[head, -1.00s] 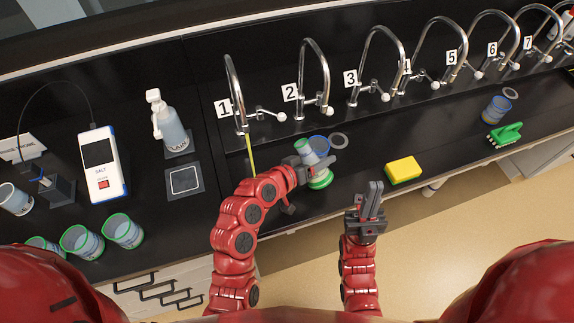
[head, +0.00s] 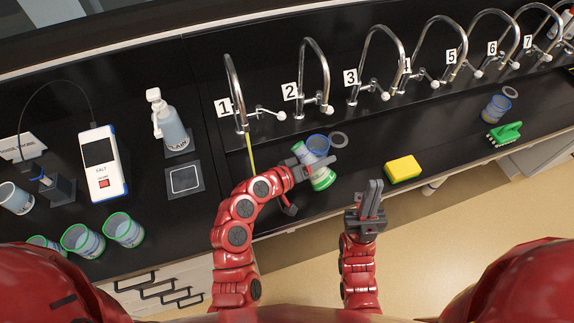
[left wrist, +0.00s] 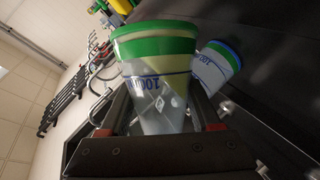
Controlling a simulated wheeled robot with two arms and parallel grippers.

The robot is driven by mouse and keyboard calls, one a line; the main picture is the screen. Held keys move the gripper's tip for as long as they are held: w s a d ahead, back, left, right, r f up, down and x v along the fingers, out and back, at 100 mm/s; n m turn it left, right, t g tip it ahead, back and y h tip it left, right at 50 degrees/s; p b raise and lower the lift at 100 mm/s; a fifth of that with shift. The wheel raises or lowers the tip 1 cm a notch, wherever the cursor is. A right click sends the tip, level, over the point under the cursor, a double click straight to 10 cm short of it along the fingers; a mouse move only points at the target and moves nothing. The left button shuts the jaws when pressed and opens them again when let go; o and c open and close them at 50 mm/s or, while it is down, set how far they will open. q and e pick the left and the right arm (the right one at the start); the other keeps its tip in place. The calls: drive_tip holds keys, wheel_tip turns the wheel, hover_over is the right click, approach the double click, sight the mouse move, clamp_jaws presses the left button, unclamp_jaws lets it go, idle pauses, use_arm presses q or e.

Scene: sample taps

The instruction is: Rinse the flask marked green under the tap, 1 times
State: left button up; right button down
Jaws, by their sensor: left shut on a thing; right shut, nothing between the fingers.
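My left gripper (head: 318,164) is shut on a clear flask with a green band (head: 323,181). The flask is tilted, held over the counter to the right of tap 1 (head: 236,95). In the left wrist view the green-marked flask (left wrist: 158,90) fills the middle between the fingers, with blue volume print and a yellowish patch inside. A thin yellow streak (head: 250,152) hangs below tap 1's spout, apart from the flask. My right gripper (head: 372,192) is shut and empty in front of the counter's edge.
A yellow sponge (head: 403,169) and green brush (head: 505,133) lie to the right. Green-rimmed vessels (head: 124,231), a meter (head: 104,168) and a wash bottle (head: 171,128) stand left.

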use_arm(q)
drive_tip(key=shift+f, duration=0.6)
drive_tip(key=shift+d, duration=0.1)
drive_tip(key=shift+s+d+f+n+g+h+p, duration=0.2)
drive_tip(key=shift+n+h, duration=0.3)
drive_tip(key=shift+n, duration=0.25)
drive_tip(key=shift+s+d+f+n+g+h+p, duration=0.15)
drive_tip(key=shift+n+h, duration=0.35)
drive_tip(key=shift+n, duration=0.25)
idle(0.4)
drive_tip(key=shift+w+a, duration=0.2)
drive_tip(key=shift+w+a+f+n+h+b, duration=0.1)
drive_tip(key=shift+w+a+n+h+b, duration=0.2)
drive_tip(key=shift+n+b, duration=0.45)
drive_tip(key=shift+w+a+f+n+h+b, duration=0.15)
drive_tip(key=shift+n+h+b, duration=0.2)
drive_tip(key=shift+n+b, duration=0.3)
drive_tip(key=shift+s+a+f+n+h+b, duration=0.15)
drive_tip(key=shift+n+h+b, duration=0.2)
drive_tip(key=shift+n+b, duration=0.3)
idle(1.6)
drive_tip(key=shift+w+r+n, duration=0.15)
drive_tip(key=shift+r+n, duration=0.15)
drive_tip(key=shift+n, duration=0.05)
idle(0.4)
